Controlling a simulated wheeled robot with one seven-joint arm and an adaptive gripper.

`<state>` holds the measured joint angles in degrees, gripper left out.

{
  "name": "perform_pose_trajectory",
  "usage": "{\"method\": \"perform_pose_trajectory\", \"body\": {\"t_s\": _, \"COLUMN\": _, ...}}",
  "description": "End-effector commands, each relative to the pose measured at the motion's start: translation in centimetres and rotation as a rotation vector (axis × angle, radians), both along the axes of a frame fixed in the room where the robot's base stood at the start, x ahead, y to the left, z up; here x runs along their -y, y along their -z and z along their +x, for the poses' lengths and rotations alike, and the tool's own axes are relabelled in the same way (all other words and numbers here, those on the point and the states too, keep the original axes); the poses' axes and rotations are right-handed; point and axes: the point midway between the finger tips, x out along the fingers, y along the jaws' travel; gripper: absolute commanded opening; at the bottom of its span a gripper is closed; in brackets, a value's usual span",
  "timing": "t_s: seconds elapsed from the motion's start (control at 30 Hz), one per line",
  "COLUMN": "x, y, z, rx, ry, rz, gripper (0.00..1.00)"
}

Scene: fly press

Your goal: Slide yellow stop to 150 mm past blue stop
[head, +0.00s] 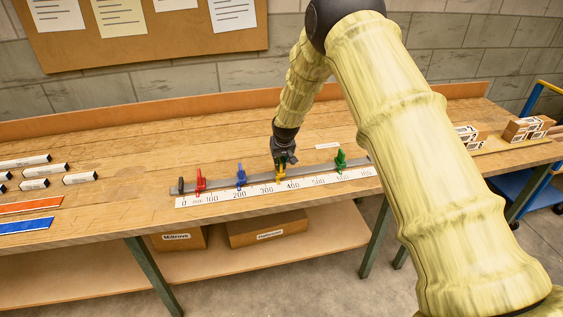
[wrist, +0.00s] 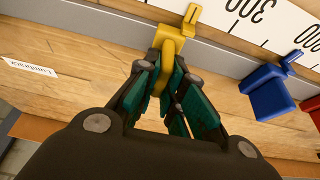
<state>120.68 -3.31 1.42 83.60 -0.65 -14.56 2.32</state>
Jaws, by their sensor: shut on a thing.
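The yellow stop (head: 281,174) sits on the grey rail (head: 318,169), between the blue stop (head: 241,175) on its left and the green stop (head: 341,160) on its right. Its pointer is over the scale (head: 225,196) between the 300 and 400 marks. The blue stop's pointer is near 200. My gripper (head: 281,160) is shut on the yellow stop's upright part. In the wrist view the yellow stop (wrist: 171,45) is between the fingertips (wrist: 165,73), and the blue stop (wrist: 268,93) is to the right, apart from my gripper.
The red stop (head: 200,181) is on the rail left of blue, near a dark end piece (head: 181,186). A white label (head: 328,145) lies behind the rail. Small boxes (head: 527,129) stand at the bench's right end.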

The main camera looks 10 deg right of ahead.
Motion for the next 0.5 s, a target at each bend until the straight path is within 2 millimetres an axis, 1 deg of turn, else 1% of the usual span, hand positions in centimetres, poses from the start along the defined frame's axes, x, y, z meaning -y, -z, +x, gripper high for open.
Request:
{"method": "perform_pose_trajectory", "body": {"t_s": 0.03, "x": 0.04, "y": -0.08, "z": 0.06, "rx": 0.002, "ry": 0.0, "rz": 0.0, "gripper": 0.14}}
{"method": "perform_pose_trajectory", "body": {"t_s": 0.13, "x": 0.06, "y": -0.06, "z": 0.05, "rx": 0.001, "ry": 0.0, "rz": 0.0, "gripper": 0.32}}
{"method": "perform_pose_trajectory", "body": {"t_s": 0.5, "x": 0.09, "y": -0.24, "z": -0.05, "rx": 0.001, "ry": 0.0, "rz": 0.0, "gripper": 0.32}}
